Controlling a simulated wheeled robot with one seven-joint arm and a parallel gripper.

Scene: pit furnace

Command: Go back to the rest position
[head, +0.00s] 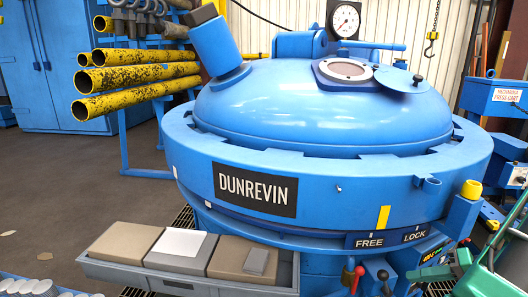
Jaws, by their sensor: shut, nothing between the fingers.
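My gripper and arm do not show in the head view. The large blue pit furnace (300,105) fills the middle, with its domed lid lowered onto the ring. A black DUNREVIN plate (254,189) is on the ring's front. A yellow stripe (384,217) marks the ring above the FREE (369,243) and LOCK (414,235) labels. A round port (346,70) is open on top of the lid, with its small cover (401,80) swung to the right.
A grey tray (190,281) with boxes and a white sheet stands in front. Red and black knobs (382,274) and green equipment (435,272) are at the lower right. Yellow pipes (136,92) jut from a rack at left. Floor (75,190) is open at left.

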